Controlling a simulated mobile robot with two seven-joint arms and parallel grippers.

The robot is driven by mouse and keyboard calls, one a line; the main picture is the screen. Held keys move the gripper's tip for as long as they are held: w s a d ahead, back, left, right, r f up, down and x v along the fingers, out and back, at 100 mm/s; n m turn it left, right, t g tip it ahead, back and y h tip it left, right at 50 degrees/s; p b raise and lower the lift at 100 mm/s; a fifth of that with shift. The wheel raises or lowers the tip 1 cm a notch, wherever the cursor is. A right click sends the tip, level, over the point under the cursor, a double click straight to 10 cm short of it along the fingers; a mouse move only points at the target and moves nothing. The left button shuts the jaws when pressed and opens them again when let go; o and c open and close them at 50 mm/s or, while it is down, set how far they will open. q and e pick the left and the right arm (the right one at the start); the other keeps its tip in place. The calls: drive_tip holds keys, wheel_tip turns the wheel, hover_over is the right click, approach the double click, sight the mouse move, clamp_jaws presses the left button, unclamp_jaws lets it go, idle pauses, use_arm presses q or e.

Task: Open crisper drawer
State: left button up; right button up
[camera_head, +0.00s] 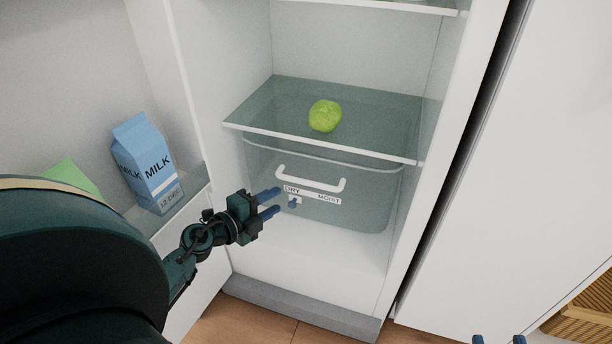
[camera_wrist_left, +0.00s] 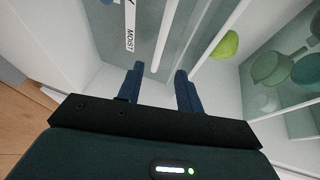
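The crisper drawer (camera_head: 345,210) is a clear bin under the glass shelf (camera_head: 260,105) of the open fridge, and looks pushed in. Its white bar handle (camera_head: 312,186) is on the front, above the DRY/MOIST slider label (camera_head: 328,201). My left gripper (camera_head: 275,202) is open and empty, in front of the drawer near the handle's left end. In the left wrist view the handle (camera_wrist_left: 164,35) lies ahead, lined up between the two spread blue fingers (camera_wrist_left: 158,88); no contact shows. My right gripper (camera_head: 499,341) shows only two spread fingertips at the bottom edge.
A green fruit (camera_head: 325,116) sits on the glass shelf. The open fridge door at left holds a blue milk carton (camera_head: 147,165) and a green carton (camera_head: 72,176), partly behind my left arm. A wicker basket (camera_head: 590,310) is at lower right.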

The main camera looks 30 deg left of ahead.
sight(305, 184)
use_arm(q)
drive_tip(key=b+x, duration=0.3)
drive_tip(key=x, duration=1)
drive_tip(key=shift+b, duration=0.4)
use_arm(e)
drive_tip(key=shift+a+f+m+t+y, duration=0.15)
drive_tip(key=shift+a+m+t+y, duration=0.15)
drive_tip(key=shift+a+t+y, duration=0.1)
use_arm(q)
clamp_jaws()
use_arm(e)
drive_tip(key=shift+w+r, duration=0.1)
drive_tip(key=shift+r, duration=0.1)
